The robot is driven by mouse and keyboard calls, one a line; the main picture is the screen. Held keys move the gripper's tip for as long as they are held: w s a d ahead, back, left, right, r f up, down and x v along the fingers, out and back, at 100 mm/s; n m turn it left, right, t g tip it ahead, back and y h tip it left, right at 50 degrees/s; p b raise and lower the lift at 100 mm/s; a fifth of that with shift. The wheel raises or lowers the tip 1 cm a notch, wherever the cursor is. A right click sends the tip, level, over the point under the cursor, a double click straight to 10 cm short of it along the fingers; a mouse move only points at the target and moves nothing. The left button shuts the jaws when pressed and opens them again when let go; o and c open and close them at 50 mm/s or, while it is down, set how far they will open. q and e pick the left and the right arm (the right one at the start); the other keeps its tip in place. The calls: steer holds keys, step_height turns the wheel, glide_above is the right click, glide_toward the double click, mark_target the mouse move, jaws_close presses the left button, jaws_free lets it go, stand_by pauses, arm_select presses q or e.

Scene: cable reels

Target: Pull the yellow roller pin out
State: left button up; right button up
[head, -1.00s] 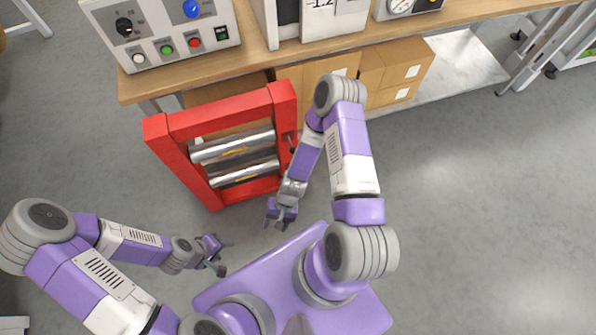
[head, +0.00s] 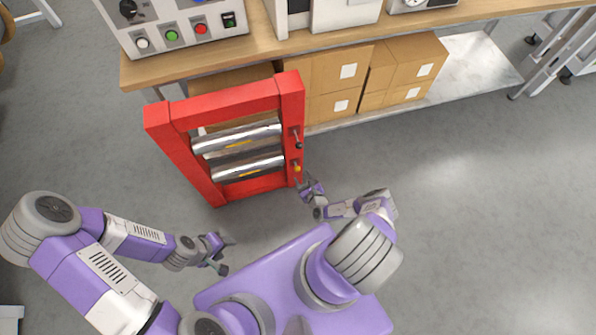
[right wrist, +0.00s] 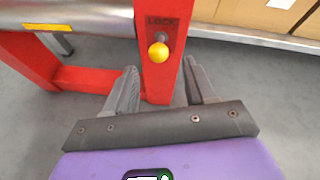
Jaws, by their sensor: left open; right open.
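The yellow roller pin (head: 297,168) sits in the right post of the red frame, beside the end of the lower roller (head: 248,168). In the right wrist view its round yellow knob (right wrist: 158,52) sticks out below a "LOCK" label. My right gripper (head: 308,186) is open and empty just right of and below the pin. In the right wrist view its two fingers (right wrist: 160,85) stand on either side of the red post, with the knob beyond them, not between the tips.
The red frame (head: 222,98) holds an upper roller (head: 237,138) with a dark pin (head: 297,143) beside its end. A wooden bench (head: 262,45) with control boxes stands behind, cardboard boxes (head: 345,85) on its shelf. The floor to the right is clear.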

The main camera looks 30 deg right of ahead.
mark_target(298, 171)
steer(key=b+x, duration=0.2)
steer(key=x, duration=0.3)
steer(key=shift+w+f+b, duration=0.15)
steer(key=shift+b, duration=0.25)
steer(key=shift+w+f, duration=0.1)
steer(key=shift+w, duration=0.4)
jaws_close()
